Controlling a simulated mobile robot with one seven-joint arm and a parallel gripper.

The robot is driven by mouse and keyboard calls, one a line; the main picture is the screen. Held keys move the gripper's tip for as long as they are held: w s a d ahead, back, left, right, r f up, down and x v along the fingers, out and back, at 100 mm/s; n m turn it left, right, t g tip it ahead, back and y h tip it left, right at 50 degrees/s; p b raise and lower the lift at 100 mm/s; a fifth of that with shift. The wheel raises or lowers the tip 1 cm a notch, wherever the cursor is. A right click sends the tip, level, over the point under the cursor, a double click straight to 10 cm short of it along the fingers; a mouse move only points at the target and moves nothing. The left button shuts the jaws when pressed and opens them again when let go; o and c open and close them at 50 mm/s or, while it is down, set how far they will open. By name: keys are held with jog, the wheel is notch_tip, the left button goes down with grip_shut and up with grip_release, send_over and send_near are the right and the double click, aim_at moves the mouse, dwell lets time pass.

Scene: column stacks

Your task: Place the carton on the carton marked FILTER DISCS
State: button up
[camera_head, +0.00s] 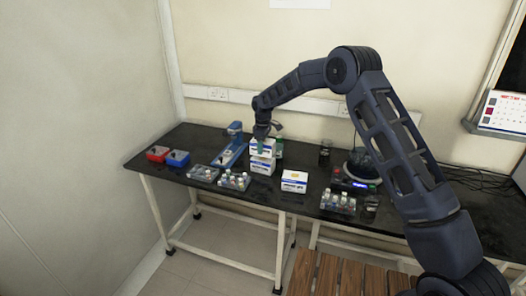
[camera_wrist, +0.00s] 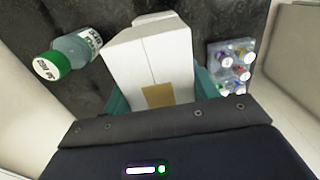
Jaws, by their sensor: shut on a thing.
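My gripper (camera_head: 263,146) is shut on a white carton (camera_wrist: 140,58), its teal fingers on either side in the wrist view. In the head view the held carton (camera_head: 268,153) is directly above another white carton (camera_head: 261,167) with a blue band. I cannot tell whether the two touch. A further white carton (camera_head: 294,182) with blue print stands apart to the right on the table. The lettering on the cartons is too small to read, so I cannot tell which is marked FILTER DISCS.
Vial racks (camera_head: 234,181) and (camera_wrist: 232,66) lie nearby on the black table (camera_head: 215,143). A blue device (camera_head: 233,150), red and blue bins (camera_head: 158,153) and a hotplate (camera_head: 357,178) also stand there.

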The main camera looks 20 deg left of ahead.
jog(key=shift+f, duration=1.4)
jog(key=shift+f, duration=0.15)
jog(key=o, duration=1.1)
notch_tip(320, 180, up, 12)
jog(key=shift+r, duration=0.2)
